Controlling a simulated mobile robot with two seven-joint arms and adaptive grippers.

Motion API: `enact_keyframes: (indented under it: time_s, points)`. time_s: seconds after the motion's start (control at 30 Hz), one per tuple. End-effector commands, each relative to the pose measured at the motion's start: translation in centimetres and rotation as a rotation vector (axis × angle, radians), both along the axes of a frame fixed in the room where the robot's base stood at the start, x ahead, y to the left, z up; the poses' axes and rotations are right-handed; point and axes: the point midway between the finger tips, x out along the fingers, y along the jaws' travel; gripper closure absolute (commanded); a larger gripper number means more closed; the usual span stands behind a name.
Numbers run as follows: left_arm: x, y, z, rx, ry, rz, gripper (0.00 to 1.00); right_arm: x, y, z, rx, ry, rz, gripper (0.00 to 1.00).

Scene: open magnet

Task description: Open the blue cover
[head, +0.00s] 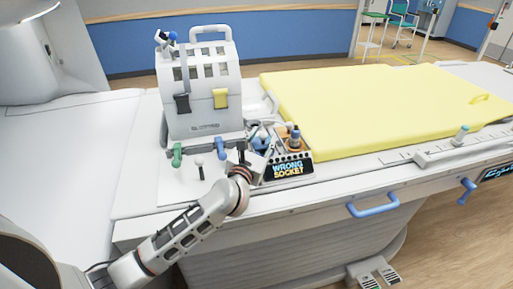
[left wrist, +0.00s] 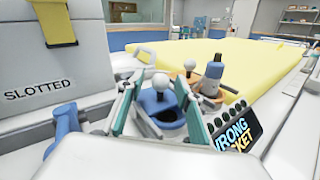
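A blue round piece (left wrist: 165,112), probably the blue cover, has a white ball-topped stick (left wrist: 160,84) in it, in the left wrist view. In the head view, blue parts (head: 258,144) show just beyond my left gripper (head: 246,157). My left gripper's fingers (left wrist: 157,115) are spread apart, with the blue piece seen between them. I cannot tell whether they touch it. The right gripper is not in view.
A white slotted box (head: 203,92) stands behind left. A blue handle (head: 221,149) and a green handle (head: 177,153) are at its front. A "WRONG SOCKET" sign (head: 289,169) and a bottle (left wrist: 212,75) are close on the right. A yellow mattress (head: 370,100) lies beyond.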

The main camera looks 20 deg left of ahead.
Motion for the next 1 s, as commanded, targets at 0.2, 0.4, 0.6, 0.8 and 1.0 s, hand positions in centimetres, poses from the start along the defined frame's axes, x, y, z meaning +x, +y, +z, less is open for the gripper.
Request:
enact_keyframes:
  time_s: [0.2, 0.4, 0.6, 0.8, 1.0]
  points:
    - [-4.2, -0.1, -0.2, 0.001, 0.002, -0.002, 0.65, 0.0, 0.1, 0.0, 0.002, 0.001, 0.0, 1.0]
    - [-8.1, -0.1, -0.1, -0.001, 0.003, -0.001, 0.65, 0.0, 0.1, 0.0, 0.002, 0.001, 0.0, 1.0]
    - [-10.4, -0.1, -0.1, 0.0, 0.002, -0.001, 0.65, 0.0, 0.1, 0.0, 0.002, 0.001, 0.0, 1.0]
    - [-11.1, 0.0, 0.0, 0.0, 0.001, 0.0, 0.65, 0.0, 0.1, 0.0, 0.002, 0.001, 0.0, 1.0]
    - [-11.1, 0.0, 0.0, 0.0, 0.0, 0.0, 0.65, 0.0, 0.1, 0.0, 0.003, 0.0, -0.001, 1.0]
